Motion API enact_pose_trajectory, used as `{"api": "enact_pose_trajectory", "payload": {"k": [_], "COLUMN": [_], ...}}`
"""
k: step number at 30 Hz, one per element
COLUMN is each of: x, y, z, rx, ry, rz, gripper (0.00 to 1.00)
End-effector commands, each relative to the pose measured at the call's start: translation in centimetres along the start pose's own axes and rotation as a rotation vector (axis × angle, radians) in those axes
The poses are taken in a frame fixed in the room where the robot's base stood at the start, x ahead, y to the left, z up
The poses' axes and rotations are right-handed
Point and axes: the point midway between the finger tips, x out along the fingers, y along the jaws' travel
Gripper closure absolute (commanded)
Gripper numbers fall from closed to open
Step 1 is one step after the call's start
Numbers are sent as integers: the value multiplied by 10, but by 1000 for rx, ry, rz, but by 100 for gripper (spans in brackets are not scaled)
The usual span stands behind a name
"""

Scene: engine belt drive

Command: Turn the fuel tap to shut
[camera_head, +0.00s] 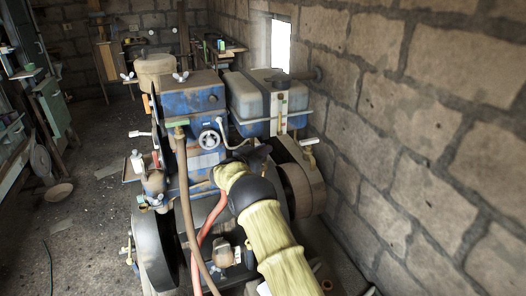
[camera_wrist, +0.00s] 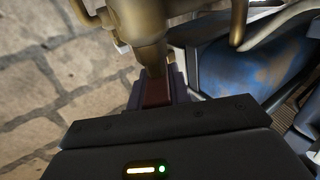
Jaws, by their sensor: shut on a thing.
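In the wrist view, a brass fitting (camera_wrist: 146,28), apparently the fuel tap, comes down from the top. A red-brown piece (camera_wrist: 157,92) below it sits between the fingers of my gripper (camera_wrist: 158,88), which is shut on it. The piece looks like the tap's lever, mostly hidden by the fingers. In the head view, my gripper (camera_head: 258,154) is a dark shape in front of the engine, at the end of my yellow-sleeved arm. The tap cannot be made out there.
The blue engine (camera_head: 192,98) stands left of my gripper, with a pale tank (camera_head: 247,97) behind. A brown hose (camera_head: 185,190) and a red hose (camera_head: 205,228) run down in front. A stone wall (camera_head: 430,130) closes off the right.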

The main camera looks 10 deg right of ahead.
Motion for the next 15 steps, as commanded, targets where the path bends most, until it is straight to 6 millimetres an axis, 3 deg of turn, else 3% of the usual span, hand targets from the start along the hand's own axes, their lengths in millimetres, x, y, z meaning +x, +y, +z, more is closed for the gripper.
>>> {"api": "enact_pose_trajectory", "payload": {"k": [15], "x": [1], "y": [0], "z": [0], "rx": [3], "ry": [4], "rz": [151], "gripper": [100]}}
